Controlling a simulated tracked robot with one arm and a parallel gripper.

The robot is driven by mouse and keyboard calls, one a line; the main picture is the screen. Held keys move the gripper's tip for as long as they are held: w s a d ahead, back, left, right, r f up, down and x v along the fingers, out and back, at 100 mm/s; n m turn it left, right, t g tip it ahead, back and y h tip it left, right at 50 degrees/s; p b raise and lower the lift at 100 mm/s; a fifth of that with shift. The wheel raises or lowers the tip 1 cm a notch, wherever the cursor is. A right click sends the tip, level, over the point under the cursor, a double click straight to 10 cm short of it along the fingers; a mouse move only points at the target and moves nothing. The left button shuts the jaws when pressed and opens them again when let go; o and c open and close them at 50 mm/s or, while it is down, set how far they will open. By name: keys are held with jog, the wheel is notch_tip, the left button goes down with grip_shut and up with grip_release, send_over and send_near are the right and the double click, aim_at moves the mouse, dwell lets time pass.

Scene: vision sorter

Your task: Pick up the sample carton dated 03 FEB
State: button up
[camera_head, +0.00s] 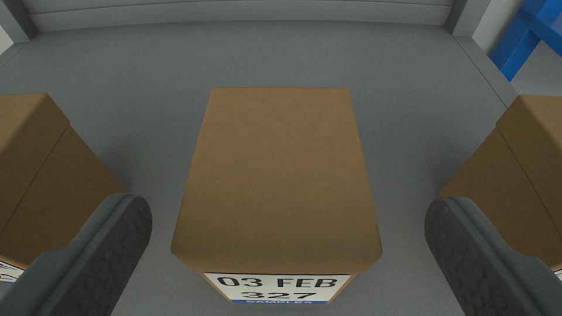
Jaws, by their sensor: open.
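The brown sample carton (277,175) stands in the middle of the view on a grey surface. A white label on its near face reads "03 FEB", "327" and, on a blue strip at the bottom edge, "SAMPLES". My gripper (288,225) is open, with one dark grey finger to the left of the carton and one to the right. Neither finger touches it, and a clear gap shows on each side. The lower part of the carton's front is cut off or hidden by the view.
A second brown carton (50,180) stands at the left edge and a third (520,170) at the right edge, both partly behind my fingers; their dates are not readable. The grey shelf (280,55) is bare behind the cartons. A blue frame (525,35) shows at the top right.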

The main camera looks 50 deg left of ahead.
aim_at(280, 177)
jog(key=p+x, duration=0.1)
jog(key=x, duration=0.2)
jog(key=p+x, duration=0.1)
jog(key=x, duration=0.1)
jog(key=shift+a+r+p, duration=0.15)
jog(key=shift+r+p, duration=0.15)
jog(key=shift+r, duration=0.05)
jog(key=shift+w+a+f, duration=0.2)
jog(key=shift+f, duration=0.05)
jog(key=c, duration=1.3)
jog(key=shift+c, duration=0.3)
jog(key=shift+r, duration=0.1)
